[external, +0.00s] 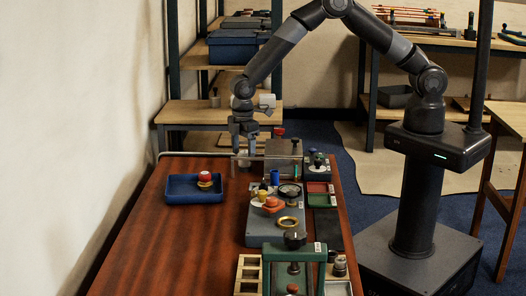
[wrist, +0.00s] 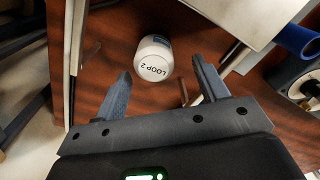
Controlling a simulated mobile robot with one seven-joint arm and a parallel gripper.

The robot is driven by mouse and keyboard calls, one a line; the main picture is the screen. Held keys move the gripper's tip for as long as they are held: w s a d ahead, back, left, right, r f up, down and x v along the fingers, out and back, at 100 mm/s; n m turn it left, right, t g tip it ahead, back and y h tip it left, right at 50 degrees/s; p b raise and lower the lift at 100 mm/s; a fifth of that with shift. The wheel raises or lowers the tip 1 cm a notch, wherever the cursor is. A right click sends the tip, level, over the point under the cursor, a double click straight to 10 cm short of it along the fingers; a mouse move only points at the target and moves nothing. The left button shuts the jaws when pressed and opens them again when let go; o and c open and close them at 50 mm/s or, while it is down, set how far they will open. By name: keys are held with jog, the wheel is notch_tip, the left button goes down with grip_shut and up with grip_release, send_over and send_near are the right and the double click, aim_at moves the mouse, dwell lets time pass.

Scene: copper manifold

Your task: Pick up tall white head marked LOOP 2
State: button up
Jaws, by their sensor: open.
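The tall white head marked LOOP 2 (wrist: 154,60) stands on the red-brown table top in the wrist view, its lettered end facing the camera. My gripper (wrist: 160,85) is open, with one finger to each side and the head just beyond and between the fingertips. Nothing is held between the fingers. In the external view my gripper (external: 243,150) points down at the far end of the table, and the white head (external: 242,160) shows only in small part below it, mostly hidden by the fingers.
A grey block (external: 283,158) stands close right of my gripper. A blue tray (external: 183,191) with a red-topped piece (external: 205,179) lies nearer on the left. A grey fixture (external: 262,230) and a green frame (external: 294,266) fill the right side. The table's front left (external: 165,250) is clear.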

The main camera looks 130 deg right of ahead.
aim_at(245, 152)
jog(key=f, duration=0.2)
jog(key=s+f, duration=0.1)
jog(key=f, duration=0.1)
jog(key=shift+d+f, duration=0.2)
jog(key=shift+c, duration=0.5)
jog(key=shift+w, duration=0.1)
jog(key=c, duration=1)
